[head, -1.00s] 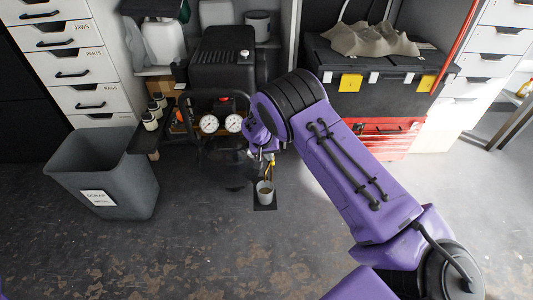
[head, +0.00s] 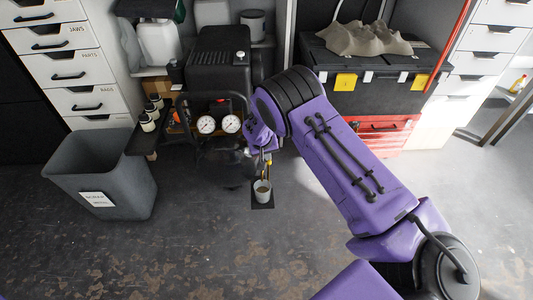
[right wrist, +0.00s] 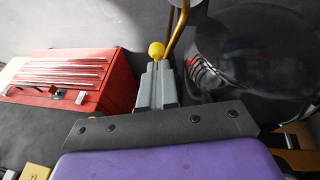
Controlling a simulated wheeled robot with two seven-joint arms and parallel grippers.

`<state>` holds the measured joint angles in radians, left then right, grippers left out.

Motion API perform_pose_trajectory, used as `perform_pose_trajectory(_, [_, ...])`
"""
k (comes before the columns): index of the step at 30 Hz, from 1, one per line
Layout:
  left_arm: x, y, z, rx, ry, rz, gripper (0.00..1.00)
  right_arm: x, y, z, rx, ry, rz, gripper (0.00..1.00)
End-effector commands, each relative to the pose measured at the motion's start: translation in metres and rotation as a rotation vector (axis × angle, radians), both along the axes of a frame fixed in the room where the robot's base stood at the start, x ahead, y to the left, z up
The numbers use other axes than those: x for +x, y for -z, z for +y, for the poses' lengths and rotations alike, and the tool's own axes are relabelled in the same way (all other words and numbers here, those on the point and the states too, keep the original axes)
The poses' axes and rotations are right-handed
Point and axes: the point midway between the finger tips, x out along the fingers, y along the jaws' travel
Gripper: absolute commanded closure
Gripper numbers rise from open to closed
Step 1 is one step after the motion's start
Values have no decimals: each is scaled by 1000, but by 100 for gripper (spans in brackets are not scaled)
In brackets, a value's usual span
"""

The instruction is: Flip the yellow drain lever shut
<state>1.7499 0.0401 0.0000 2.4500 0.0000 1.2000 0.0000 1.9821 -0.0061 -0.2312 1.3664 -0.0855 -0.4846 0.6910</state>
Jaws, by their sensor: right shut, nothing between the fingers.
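The yellow drain lever's round knob (right wrist: 156,50) shows just beyond my right fingertips in the right wrist view. A brass-coloured pipe (right wrist: 179,28) runs beside it. My right gripper (right wrist: 157,68) is shut and empty, with its tips at the knob; I cannot tell whether they touch it. In the head view my right gripper (head: 267,150) is small and partly hidden by my wrist, low at the right side of the black compressor (head: 220,70). The lever's exact angle is unclear. My left gripper is not in view.
A small cup (head: 262,188) stands on a dark pad below the drain. The rounded black tank (right wrist: 255,50) is close to the right of my fingers. A red toolbox (head: 385,132), a grey scrap bin (head: 103,172) and two gauges (head: 206,124) are around. The front floor is clear.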

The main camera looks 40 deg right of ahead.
Motion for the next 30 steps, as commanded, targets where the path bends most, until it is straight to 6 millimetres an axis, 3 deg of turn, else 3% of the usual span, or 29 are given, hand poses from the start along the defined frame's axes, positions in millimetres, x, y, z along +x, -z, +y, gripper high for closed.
perform_pose_trajectory(11, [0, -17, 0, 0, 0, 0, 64, -4, -3, -4, 1, -111, 3, 100])
perform_pose_trajectory(19, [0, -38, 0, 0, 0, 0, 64, -8, -3, -11, 3, -311, 3, 100])
perform_pose_trajectory(30, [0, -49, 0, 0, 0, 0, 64, -4, 0, -12, 1, -572, 0, 100])
